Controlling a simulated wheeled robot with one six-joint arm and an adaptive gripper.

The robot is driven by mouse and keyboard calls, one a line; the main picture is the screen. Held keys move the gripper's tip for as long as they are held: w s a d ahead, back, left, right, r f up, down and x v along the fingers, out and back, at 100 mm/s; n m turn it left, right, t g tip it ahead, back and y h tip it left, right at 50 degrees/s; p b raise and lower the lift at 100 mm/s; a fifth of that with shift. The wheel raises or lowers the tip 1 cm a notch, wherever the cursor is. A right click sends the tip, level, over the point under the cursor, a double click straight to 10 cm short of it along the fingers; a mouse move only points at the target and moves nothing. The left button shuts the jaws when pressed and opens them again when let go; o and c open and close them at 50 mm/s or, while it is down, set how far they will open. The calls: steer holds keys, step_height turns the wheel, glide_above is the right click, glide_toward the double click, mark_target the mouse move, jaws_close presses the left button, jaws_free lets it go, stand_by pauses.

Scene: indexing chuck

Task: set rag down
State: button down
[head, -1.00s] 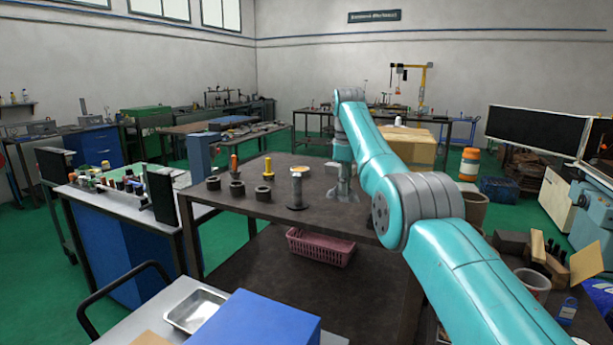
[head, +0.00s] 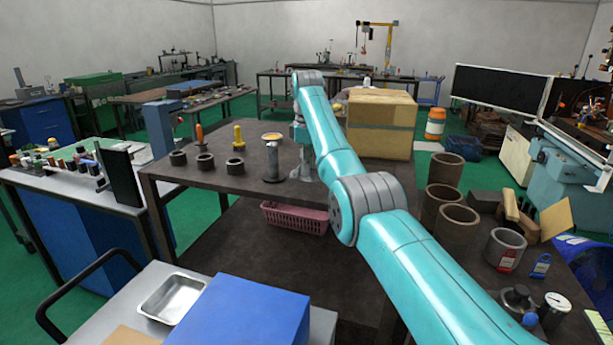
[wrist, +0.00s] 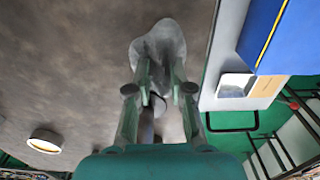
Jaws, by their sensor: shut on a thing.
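A grey rag (wrist: 158,42) is crumpled between and beyond the fingertips of my gripper (wrist: 164,75) in the wrist view. My gripper is shut on it. The rag (head: 306,175) shows there as a small grey patch low at the tabletop, partly hidden by my arm. I cannot tell whether it rests on the table.
Dark rings (head: 206,162) and handled tools (head: 238,137) stand left of the post. A cardboard box (head: 381,125) is behind right. A pink basket (head: 295,218) sits below the tabletop. A blue box (head: 250,310) and metal tray (head: 172,298) are nearer. The tabletop front is clear.

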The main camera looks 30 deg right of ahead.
steer(key=shift+f, duration=1.75)
steer(key=c, duration=1)
jaws_free()
steer(key=shift+c, duration=0.2)
